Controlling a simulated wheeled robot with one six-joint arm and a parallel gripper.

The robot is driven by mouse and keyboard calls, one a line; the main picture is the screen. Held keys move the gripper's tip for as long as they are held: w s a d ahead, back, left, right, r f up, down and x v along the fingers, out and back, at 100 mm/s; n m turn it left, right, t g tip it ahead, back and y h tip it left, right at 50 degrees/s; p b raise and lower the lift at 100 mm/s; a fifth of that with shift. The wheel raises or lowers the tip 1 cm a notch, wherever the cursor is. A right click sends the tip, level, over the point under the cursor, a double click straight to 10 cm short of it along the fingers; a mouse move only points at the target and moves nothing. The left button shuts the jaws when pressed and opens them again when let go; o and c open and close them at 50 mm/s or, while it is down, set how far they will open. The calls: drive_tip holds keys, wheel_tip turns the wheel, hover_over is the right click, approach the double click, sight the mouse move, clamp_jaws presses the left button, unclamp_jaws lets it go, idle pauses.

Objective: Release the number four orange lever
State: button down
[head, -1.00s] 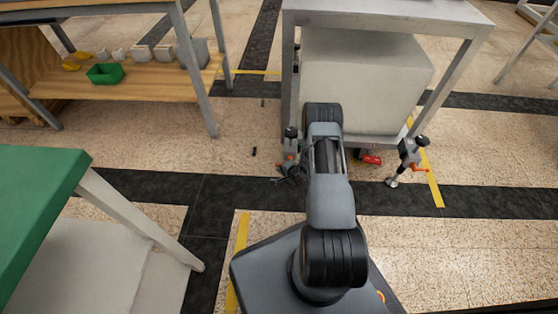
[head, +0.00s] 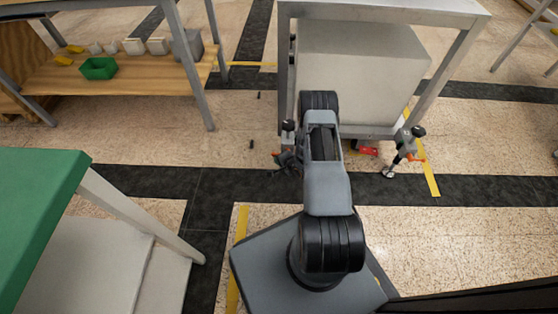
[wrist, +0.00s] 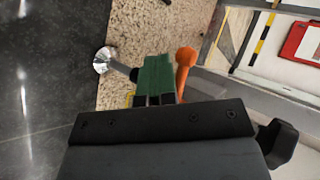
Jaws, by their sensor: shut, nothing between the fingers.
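My gripper (wrist: 156,78) shows in the wrist view with its green fingers shut and nothing between them. An orange lever (wrist: 185,66) stands close beside the fingers, on their right; I cannot tell whether they touch. A silver foot (wrist: 103,61) on a grey stem lies to the left of the fingers. In the head view, one orange lever (head: 415,157) is on the right support leg of the grey table, and another (head: 277,154) is on the left one. No number is readable on either. My arm hides most of the gripper there.
The grey table (head: 385,10) with a large pale block (head: 360,75) stands ahead. A red object (head: 366,151) lies under it; a red item (wrist: 304,43) shows in the wrist view. A green-topped table (head: 35,205) is at left. Floor between is open.

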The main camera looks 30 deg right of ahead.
drive_tip(key=shift+r, duration=0.2)
drive_tip(key=s+d+p, duration=0.3)
drive_tip(key=s+d, duration=0.1)
drive_tip(key=s, duration=0.8)
drive_tip(key=shift+s+d, duration=0.15)
drive_tip(key=shift+s, duration=0.1)
